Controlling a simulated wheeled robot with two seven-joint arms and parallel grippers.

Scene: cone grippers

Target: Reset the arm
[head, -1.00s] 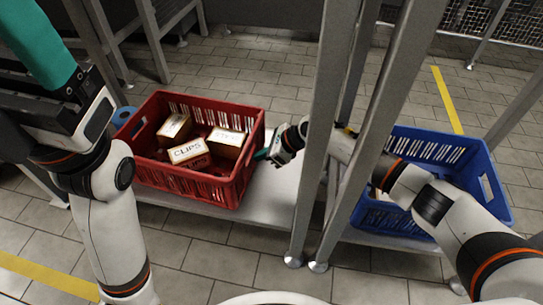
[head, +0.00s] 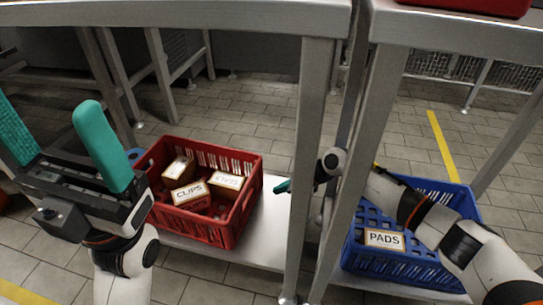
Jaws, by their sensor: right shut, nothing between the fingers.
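My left gripper (head: 46,108) is raised at the left of the head view. Its two teal fingers stand wide apart with nothing between them. My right gripper (head: 283,186) is small and partly hidden behind a metal table leg. Its teal fingertips are shut and empty, just right of the red crate and apart from it. My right arm reaches in from the right, over the blue crate and behind the table legs.
A red crate (head: 244,214) on the low shelf (head: 262,240) holds several boxes, one marked CLIPS (head: 188,193). A blue crate (head: 362,262) shows a PADS label (head: 384,239). Metal legs (head: 307,150) stand between the crates. A tabletop (head: 200,14) crosses above.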

